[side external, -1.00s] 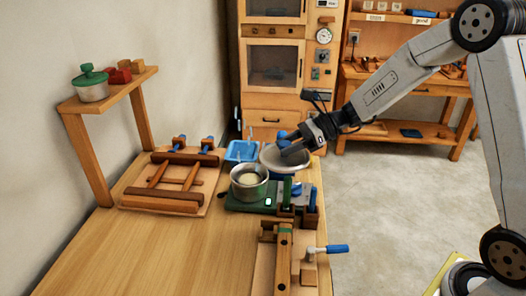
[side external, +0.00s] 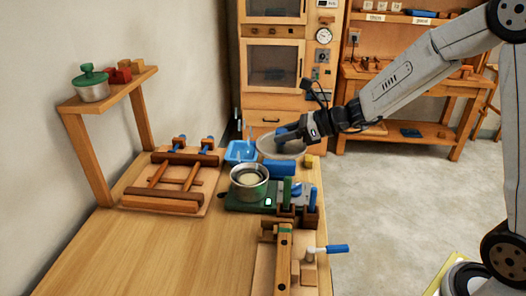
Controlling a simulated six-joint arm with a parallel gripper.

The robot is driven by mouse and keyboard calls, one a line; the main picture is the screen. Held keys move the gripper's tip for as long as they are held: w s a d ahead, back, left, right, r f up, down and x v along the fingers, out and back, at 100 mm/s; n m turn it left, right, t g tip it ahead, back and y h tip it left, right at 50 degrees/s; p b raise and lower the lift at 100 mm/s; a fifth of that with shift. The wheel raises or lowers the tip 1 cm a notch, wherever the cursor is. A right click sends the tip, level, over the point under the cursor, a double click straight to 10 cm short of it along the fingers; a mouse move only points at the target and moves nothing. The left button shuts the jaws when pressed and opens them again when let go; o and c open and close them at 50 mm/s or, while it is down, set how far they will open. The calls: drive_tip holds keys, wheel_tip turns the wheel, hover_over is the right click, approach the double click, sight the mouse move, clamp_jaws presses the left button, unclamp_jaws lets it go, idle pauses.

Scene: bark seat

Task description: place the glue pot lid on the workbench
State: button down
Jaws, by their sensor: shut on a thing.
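The glue pot lid (side external: 270,148) is a wide grey disc with a blue knob (side external: 281,133). My gripper (side external: 290,134) comes in from the right and is shut on the lid at its knob. The lid is over the far right part of the wooden workbench (side external: 110,255), beyond the blue block. I cannot tell whether it touches the bench. An open metal pot (side external: 249,192) with pale contents stands on a green plate nearer the camera. My fingers partly hide the knob.
A blue tray (side external: 238,151) lies left of the lid. A blue block (side external: 279,169), a tool holder (side external: 298,212) and a yellow cube (side external: 309,161) are close by. A wooden frame (side external: 170,192) stands left. The near left bench is clear. A shelf (side external: 120,90) holds a green-lidded pot.

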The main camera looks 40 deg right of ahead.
sight(299, 144)
drive_tip(key=shift+s+d+r+m+t+h, duration=0.1)
drive_tip(key=shift+s+d+m+t+h, duration=0.2)
drive_tip(key=shift+m+h, duration=0.25)
drive_tip(key=shift+s+d+r+m+t+h, duration=0.1)
drive_tip(key=shift+s+d+m+t+h, duration=0.1)
drive_tip(key=shift+m+t+h, duration=0.3)
drive_tip(key=shift+s+d+f+m+t+h, duration=0.2)
drive_tip(key=shift+s+d+m+h, duration=0.2)
drive_tip(key=shift+m+h, duration=0.3)
drive_tip(key=shift+s+d+f+m+t+h, duration=0.1)
drive_tip(key=shift+s+d+m+t+h, duration=0.15)
drive_tip(key=shift+s+m+h, duration=0.3)
drive_tip(key=shift+w, duration=0.1)
